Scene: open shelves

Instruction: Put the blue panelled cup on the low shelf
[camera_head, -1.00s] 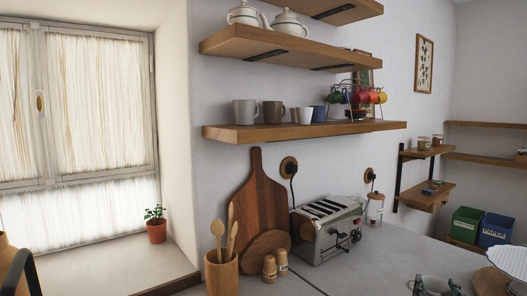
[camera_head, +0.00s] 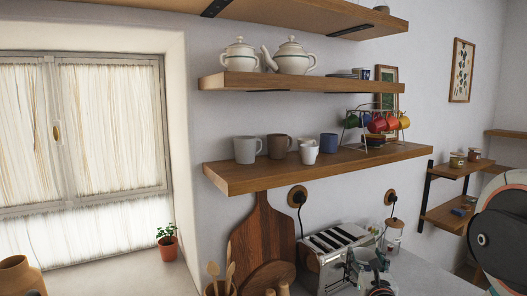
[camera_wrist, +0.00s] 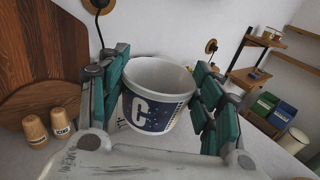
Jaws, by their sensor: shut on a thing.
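The blue panelled cup (camera_wrist: 152,98) is white inside with a dark blue panel bearing a white letter C. It is upright between the teal pads of my gripper (camera_wrist: 162,98) in the wrist view, which is shut on it. In the head view my gripper (camera_head: 374,274) is low, in front of the toaster; the cup is hard to make out there. The lower wall shelf (camera_head: 240,180) with mugs is above and left of my gripper. A grey mug (camera_head: 247,149), a brown mug (camera_head: 279,146), white cups (camera_head: 309,152) and a blue cup (camera_head: 328,143) stand on it.
A mug rack (camera_head: 378,121) takes up the shelf's right part; its front left edge is clear. An upper shelf (camera_head: 300,83) holds teapots (camera_head: 292,57). Below are a toaster (camera_head: 333,246), a glass jar (camera_head: 393,236) and a cutting board (camera_head: 261,235). Small shelves (camera_head: 450,214) hang at right.

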